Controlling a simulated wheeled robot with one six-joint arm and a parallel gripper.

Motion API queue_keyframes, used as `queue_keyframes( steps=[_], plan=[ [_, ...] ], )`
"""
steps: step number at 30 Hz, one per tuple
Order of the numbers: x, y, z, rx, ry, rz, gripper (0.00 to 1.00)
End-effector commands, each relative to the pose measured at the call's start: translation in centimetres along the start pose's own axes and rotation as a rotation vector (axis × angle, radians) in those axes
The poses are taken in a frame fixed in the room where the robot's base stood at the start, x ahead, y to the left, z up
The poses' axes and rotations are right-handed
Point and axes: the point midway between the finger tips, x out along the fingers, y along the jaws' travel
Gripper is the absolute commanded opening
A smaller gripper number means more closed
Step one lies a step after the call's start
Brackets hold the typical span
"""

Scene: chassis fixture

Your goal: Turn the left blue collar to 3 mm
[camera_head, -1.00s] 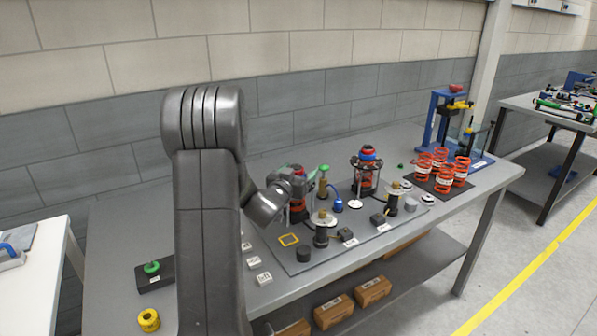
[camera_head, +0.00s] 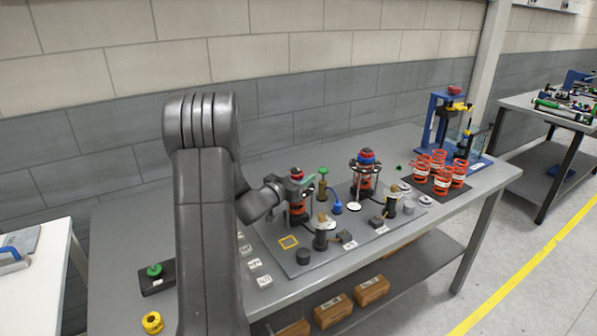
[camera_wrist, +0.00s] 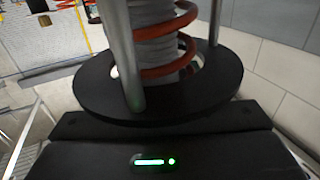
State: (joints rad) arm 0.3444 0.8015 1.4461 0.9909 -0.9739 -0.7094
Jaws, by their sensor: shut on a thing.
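The left spring unit (camera_head: 297,208), with an orange-red spring and a red top, stands on the grey base plate on the bench. My gripper (camera_head: 296,187) is at the upper part of this unit, shut on the left blue collar. The collar itself and the finger contact are mostly hidden in the head view, and any scale mark is too small to read. The wrist view shows a black round plate (camera_wrist: 160,105), an orange spring (camera_wrist: 155,72) around a pale ribbed sleeve, and metal rods close by. The fingertips do not show there.
A second spring unit (camera_head: 365,180) with a blue collar (camera_head: 366,156) stands to the right. Several orange springs (camera_head: 444,181) stand on a dark mat beside a blue press frame (camera_head: 432,118). Small posts and blocks crowd the plate in front. A yellow ring (camera_head: 152,322) lies at front left.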

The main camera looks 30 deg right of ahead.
Motion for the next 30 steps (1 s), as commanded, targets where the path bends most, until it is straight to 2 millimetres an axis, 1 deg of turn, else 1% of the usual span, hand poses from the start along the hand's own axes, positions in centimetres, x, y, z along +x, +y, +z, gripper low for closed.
queue_keyframes(
  steps=[1, 6, 9, 19, 20, 21, 23, 30],
  plan=[
    [0.04, -0.11, -0.49, 0.001, 0.001, 0.035, 0.31],
    [0.04, 0.13, -0.36, 0.000, 0.003, 0.144, 0.31],
    [0.00, 0.23, -0.28, 0.000, 0.002, 0.178, 0.31],
    [-0.03, 0.27, -0.18, -0.001, 0.002, 0.189, 0.31],
    [-0.03, 0.28, -0.18, 0.000, 0.002, 0.189, 0.55],
    [-0.04, 0.28, -0.17, 0.000, 0.001, 0.189, 0.63],
    [-0.04, 0.28, -0.15, 0.000, 0.001, 0.189, 0.75],
    [-0.06, 0.29, -0.06, -0.001, 0.000, 0.188, 0.75]
  ],
)
